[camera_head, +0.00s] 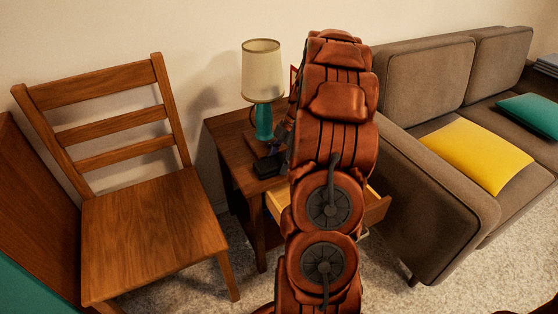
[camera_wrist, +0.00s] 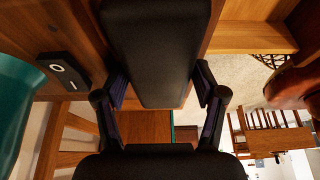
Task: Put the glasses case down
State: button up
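The glasses case (camera_wrist: 155,50) is a long, dark case with rounded edges in the wrist view. It lies between the two fingers of my gripper (camera_wrist: 160,82), whose pads meet its two long sides. Its far end runs out of the top of the picture. I cannot tell whether it touches the wooden surface behind it. In the head view my arm hides most of the gripper and the case. A small black item (camera_head: 268,166) shows on the nightstand (camera_head: 224,126) by the lamp; I cannot tell what it is there.
A lamp with a teal base (camera_head: 264,122) stands on the nightstand. A black switch-like box (camera_wrist: 64,70) lies near the lamp in the wrist view. The nightstand's drawer (camera_head: 376,208) is open. A wooden chair (camera_head: 150,235) stands left, a sofa (camera_head: 405,185) right.

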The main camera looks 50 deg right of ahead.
jog(key=shift+r, duration=0.1)
jog(key=p+v, duration=0.2)
jog(key=v, duration=1)
jog(key=s+a+r+m+g, duration=0.1)
jog(key=a+m, duration=0.1)
jog(key=a, duration=0.7)
jog(key=s+a+r+m+g+h, duration=0.1)
jog(key=s+a+m, duration=0.1)
jog(key=a, duration=0.7)
jog(key=s+a+r+m+g, duration=0.1)
jog(key=a+m, duration=0.1)
jog(key=a, duration=0.6)
jog(key=s+a+f+m+h, duration=0.1)
jog(key=s+a+m, duration=0.3)
jog(key=s, duration=0.5)
jog(key=s+a+f+m+g+h, duration=0.1)
jog(key=s+a+f+m+h, duration=0.1)
jog(key=s+a, duration=0.5)
jog(key=shift+s+f+m+g, duration=0.3)
jog(key=shift+s+f+m, duration=0.25)
jog(key=shift+s+m, duration=0.6)
jog(key=shift+r, duration=0.1)
